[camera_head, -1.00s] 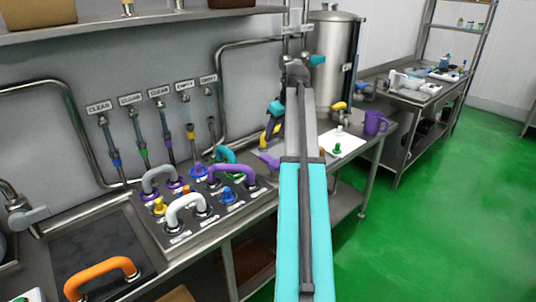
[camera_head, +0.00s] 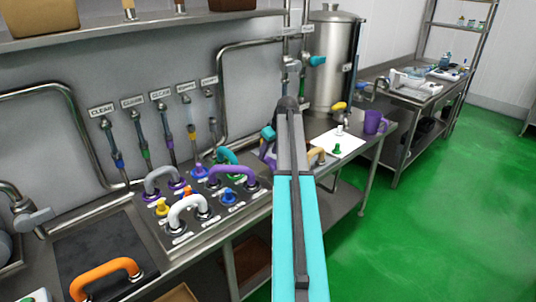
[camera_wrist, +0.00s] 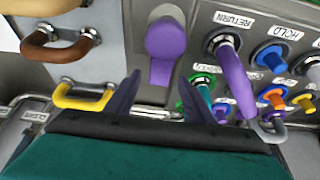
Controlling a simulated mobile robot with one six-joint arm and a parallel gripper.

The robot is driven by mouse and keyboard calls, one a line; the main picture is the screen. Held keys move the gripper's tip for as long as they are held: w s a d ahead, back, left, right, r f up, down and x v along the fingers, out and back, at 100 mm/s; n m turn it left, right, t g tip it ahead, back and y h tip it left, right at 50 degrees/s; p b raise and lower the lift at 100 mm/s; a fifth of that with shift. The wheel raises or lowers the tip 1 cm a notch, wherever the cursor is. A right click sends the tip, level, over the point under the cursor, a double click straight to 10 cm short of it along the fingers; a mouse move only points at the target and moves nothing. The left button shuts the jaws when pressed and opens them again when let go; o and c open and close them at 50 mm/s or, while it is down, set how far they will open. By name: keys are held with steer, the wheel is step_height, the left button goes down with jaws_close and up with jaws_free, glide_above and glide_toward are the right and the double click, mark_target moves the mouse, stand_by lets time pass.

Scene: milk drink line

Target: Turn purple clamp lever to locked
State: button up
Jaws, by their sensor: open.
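The purple clamp lever (camera_wrist: 165,42) shows at the top centre of the wrist view. It has a round hub, and its arm points down the picture toward me on a grey plate. My gripper (camera_wrist: 161,78) is open, with its two dark fingers on either side below the lever's lower end. In the head view my arm covers much of this area, and the lever cannot be clearly told from the gripper there.
A panel with a purple RETURN handle (camera_wrist: 236,80) and blue knobs lies right of the lever. A yellow handle (camera_wrist: 82,98) and a brown handle (camera_wrist: 58,47) lie left. In the head view a purple mug (camera_head: 373,122) stands right, beside a white sheet (camera_head: 350,143).

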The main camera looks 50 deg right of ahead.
steer(key=shift+x, duration=1.2)
steer(key=shift+c, duration=0.3)
jaws_close()
